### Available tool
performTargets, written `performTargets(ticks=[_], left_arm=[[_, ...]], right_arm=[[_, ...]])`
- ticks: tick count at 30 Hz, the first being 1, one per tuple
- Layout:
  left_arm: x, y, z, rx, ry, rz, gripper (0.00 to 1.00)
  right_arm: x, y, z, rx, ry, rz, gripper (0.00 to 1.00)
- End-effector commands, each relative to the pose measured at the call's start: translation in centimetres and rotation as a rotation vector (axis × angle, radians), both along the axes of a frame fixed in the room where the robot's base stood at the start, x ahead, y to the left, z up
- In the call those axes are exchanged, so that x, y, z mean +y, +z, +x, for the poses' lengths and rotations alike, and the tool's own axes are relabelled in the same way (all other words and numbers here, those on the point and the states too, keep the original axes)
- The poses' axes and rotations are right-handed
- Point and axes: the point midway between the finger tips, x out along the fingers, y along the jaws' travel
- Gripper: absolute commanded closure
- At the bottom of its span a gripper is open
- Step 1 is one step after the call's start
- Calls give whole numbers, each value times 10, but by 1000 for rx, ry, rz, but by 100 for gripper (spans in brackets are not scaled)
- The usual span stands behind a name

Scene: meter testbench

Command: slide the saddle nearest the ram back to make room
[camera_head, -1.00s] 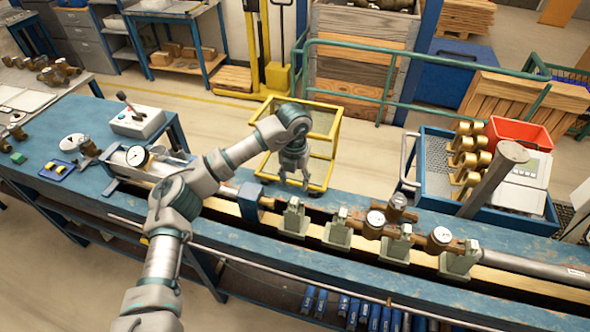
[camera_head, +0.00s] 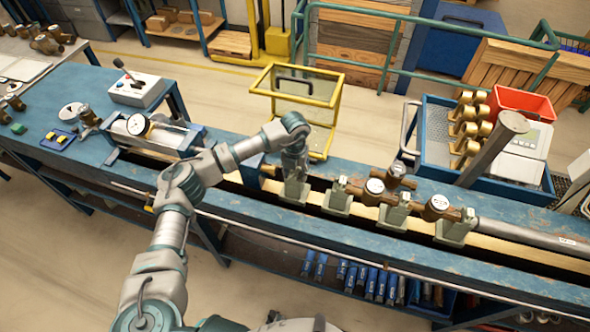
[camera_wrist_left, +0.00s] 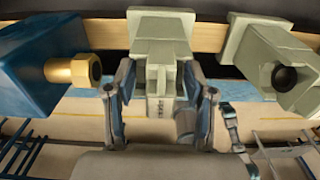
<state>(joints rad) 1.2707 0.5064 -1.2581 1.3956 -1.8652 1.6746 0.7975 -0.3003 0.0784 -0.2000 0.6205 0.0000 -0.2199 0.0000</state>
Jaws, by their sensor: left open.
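The saddle nearest the ram, a grey-green block (camera_head: 294,191), stands on the bench rail. It also fills the top middle of the left wrist view (camera_wrist_left: 160,45). My left gripper (camera_head: 295,165) is over this saddle from above. In the wrist view its open fingers (camera_wrist_left: 160,95) stand on either side of the saddle's narrow upper part; contact cannot be made out. The ram (camera_head: 160,136), with a dial gauge, lies to the left. A blue block with a brass nut (camera_wrist_left: 75,72) is left of the saddle. My right gripper is out of view.
A second saddle (camera_head: 338,198) is just to the right and shows in the wrist view (camera_wrist_left: 275,62). Further right, brass meters (camera_head: 373,190) sit on more saddles (camera_head: 394,215). A yellow frame cart (camera_head: 325,78) stands behind the bench.

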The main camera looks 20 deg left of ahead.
Motion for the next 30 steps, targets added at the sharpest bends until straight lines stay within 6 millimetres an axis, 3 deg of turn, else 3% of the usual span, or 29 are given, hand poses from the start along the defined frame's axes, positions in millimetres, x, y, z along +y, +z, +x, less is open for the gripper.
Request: performTargets(ticks=[3,4,10,22,30], left_arm=[[0,0,0,0,0,0,46],[0,0,0,0,0,0,51],[0,0,0,0,0,0,100],[2,0,1,0,0,0,100],[17,0,4,0,1,1,100]], right_arm=[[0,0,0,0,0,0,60],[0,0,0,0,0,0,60],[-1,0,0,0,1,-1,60],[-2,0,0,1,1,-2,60],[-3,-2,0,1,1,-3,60]])
